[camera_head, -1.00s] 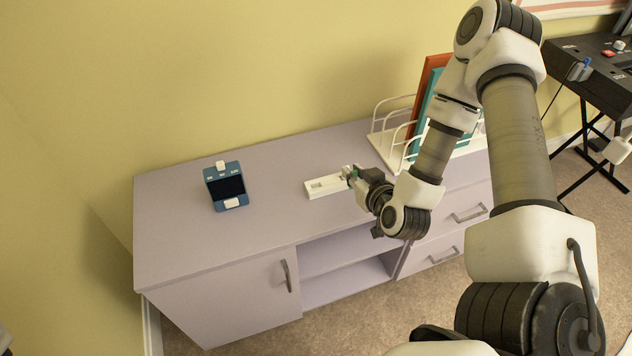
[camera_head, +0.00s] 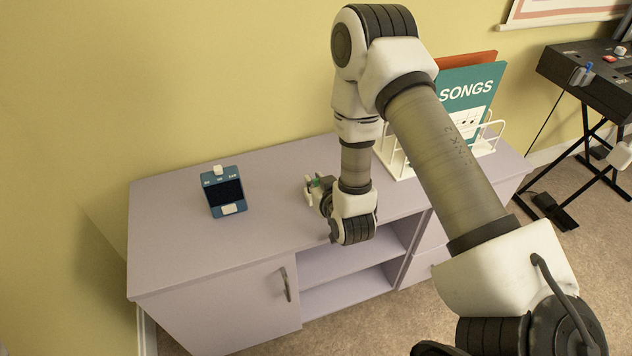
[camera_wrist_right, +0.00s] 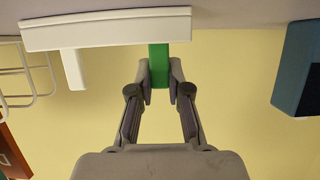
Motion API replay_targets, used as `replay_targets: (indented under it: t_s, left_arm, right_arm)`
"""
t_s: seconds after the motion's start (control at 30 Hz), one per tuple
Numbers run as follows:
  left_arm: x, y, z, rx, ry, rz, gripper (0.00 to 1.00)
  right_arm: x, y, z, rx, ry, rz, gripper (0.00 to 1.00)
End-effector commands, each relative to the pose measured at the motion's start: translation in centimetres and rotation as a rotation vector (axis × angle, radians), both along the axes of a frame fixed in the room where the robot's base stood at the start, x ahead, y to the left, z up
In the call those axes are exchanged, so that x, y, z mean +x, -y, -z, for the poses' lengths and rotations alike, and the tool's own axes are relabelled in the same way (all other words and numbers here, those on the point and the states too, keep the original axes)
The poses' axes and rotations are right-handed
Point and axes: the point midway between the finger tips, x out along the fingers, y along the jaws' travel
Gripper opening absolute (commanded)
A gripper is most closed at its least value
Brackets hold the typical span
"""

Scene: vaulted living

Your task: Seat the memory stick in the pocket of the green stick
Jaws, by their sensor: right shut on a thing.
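A green stick (camera_wrist_right: 158,65) is clasped between the fingers of my right gripper (camera_wrist_right: 159,88), which is shut on it. A small bit of green also shows at the right gripper (camera_head: 317,184) in the head view. In the head view my arm hides most of the block, and the pocket does not show. My left gripper is not in view.
A blue device (camera_head: 223,191) with a dark screen stands to the left on the lilac cabinet top (camera_head: 165,240). A white wire rack (camera_head: 400,163) with upright books, one teal (camera_head: 470,90), stands to the right. The cabinet top between device and gripper is clear.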

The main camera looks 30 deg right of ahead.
Motion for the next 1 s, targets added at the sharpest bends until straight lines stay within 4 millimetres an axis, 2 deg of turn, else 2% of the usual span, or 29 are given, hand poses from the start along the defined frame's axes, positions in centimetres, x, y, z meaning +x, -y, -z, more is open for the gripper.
replay_targets:
  t_s: [0.13,0.17,0.2,0.23,0.63,0.77,0.9,0.93,1.0]
  left_arm:
    - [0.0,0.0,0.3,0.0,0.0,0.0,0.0]
    - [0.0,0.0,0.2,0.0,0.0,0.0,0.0]
    - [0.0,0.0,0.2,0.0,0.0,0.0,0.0]
    - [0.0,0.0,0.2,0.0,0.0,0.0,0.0]
    - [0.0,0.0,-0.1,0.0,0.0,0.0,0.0]
    - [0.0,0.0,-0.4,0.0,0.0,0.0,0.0]
    - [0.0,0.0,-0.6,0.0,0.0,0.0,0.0]
    - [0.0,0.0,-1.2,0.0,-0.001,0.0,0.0]
    - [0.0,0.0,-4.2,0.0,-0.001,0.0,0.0]
  right_arm:
    - [0.0,0.0,0.4,0.0,-0.001,0.0,0.02]
    - [0.0,0.0,0.4,0.0,-0.001,0.0,0.2]
    - [0.0,0.0,0.3,0.0,0.0,0.0,0.34]
    - [0.0,0.0,0.3,0.0,0.0,0.0,0.42]
    - [-0.5,-0.1,-0.2,0.0,-0.002,0.0,0.42]
    - [-2.7,-0.6,-1.2,0.0,-0.004,-0.001,0.42]
    - [-6.4,-1.5,-2.7,0.0,-0.006,-0.001,0.42]
    - [-7.1,-1.7,-3.3,-0.001,-0.006,-0.001,0.42]
    - [-7.8,-1.8,-4.5,-0.003,-0.008,-0.001,0.42]
